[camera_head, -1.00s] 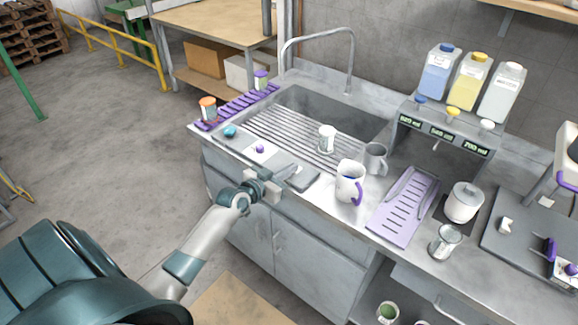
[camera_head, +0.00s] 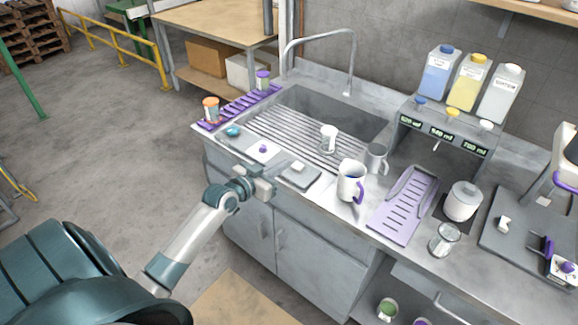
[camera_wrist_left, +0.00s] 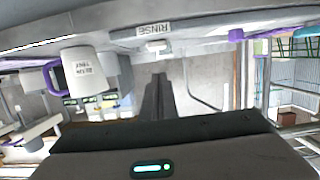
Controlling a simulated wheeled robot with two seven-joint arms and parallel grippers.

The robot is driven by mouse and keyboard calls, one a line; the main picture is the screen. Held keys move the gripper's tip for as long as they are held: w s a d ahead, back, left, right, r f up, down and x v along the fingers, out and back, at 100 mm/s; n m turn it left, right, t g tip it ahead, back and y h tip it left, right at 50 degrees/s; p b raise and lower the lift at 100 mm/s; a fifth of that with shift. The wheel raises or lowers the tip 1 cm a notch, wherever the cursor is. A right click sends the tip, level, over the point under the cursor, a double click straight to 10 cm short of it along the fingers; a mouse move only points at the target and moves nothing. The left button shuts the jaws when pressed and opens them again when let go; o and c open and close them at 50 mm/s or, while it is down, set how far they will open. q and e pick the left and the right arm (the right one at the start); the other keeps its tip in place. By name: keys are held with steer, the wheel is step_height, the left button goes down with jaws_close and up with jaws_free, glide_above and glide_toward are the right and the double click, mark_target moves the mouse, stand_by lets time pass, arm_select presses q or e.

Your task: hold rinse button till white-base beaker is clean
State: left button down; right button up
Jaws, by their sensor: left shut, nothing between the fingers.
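The white-base beaker (camera_head: 328,137) stands upside down on the slatted rack in the sink, white end up; I cannot tell how clean its glass is. A grey pad with a white button (camera_head: 298,167) lies on the counter's front edge. In the left wrist view the button (camera_wrist_left: 155,46) shows under an upside-down "RINSE" label (camera_wrist_left: 153,30). My left gripper (camera_head: 268,184) is shut and empty, in front of the counter to the left of the pad, apart from the button. Its closed fingers (camera_wrist_left: 159,93) show in the wrist view. My right gripper is out of view.
A white jug with a purple handle (camera_head: 350,184) and a grey mug (camera_head: 376,158) stand right of the pad. A purple-button panel (camera_head: 263,149) and teal knob (camera_head: 233,131) are to the left. A purple drying tray (camera_head: 405,215) lies further right. The faucet (camera_head: 350,60) arches over the sink.

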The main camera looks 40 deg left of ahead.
arm_select(q)
steer(key=shift+r+b+v, duration=0.2)
steer(key=shift+b+v, duration=0.4)
steer(key=shift+v, duration=1.85)
steer(key=shift+a+f, duration=0.1)
